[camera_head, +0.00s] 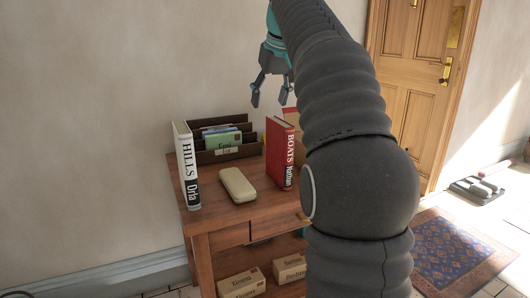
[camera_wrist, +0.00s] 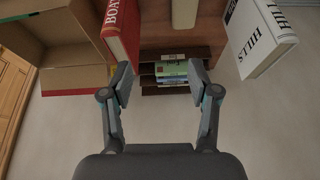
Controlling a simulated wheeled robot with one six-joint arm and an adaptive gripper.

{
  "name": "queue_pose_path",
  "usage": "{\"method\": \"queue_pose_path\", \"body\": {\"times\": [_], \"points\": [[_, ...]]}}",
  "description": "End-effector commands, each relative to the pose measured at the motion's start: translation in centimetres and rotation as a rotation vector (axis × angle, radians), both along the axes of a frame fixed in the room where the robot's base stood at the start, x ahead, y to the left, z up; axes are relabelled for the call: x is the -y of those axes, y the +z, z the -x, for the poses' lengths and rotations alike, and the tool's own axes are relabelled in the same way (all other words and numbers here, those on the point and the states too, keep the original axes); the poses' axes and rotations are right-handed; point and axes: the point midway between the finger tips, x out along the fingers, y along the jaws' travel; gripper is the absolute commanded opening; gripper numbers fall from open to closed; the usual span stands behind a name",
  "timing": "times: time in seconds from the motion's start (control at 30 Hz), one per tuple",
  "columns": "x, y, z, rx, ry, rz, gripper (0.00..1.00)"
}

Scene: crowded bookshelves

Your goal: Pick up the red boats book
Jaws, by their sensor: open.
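The red boats book (camera_head: 280,153) stands upright on the wooden table, its white-lettered spine facing the front. In the wrist view the red book (camera_wrist: 121,32) is at the top, left of centre, beside the left finger. My gripper (camera_head: 270,98) is open and empty, above and behind the table in the head view. In the wrist view my gripper (camera_wrist: 165,80) has its fingers spread, with the book outside the gap between them. My arm covers the area to the right of the book in the head view.
A white HILLS book (camera_head: 187,165) stands at the table's left. A beige case (camera_head: 238,185) lies between the books. A dark organizer (camera_head: 254,148) with several items stands behind. An open cardboard box (camera_wrist: 74,82) is beside the red book. Boxes (camera_head: 242,284) sit on the lower shelf.

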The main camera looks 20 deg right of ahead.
Motion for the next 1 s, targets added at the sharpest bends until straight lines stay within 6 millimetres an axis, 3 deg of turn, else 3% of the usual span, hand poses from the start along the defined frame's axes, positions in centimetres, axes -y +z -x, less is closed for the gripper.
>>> {"method": "queue_pose_path", "body": {"times": [0.03, 0.2, 0.4, 0.7, 1.0], "points": [[1.2, 0.4, -1.2, -0.002, 0.000, 0.001, 0.60], [4.1, 1.0, -3.5, -0.012, 0.016, 0.004, 0.60], [6.4, 0.9, -4.6, -0.019, 0.030, 0.009, 0.60], [7.1, 0.3, -5.0, -0.021, 0.036, 0.010, 0.60], [7.1, -1.6, -5.7, -0.021, 0.037, 0.012, 0.60]]}}
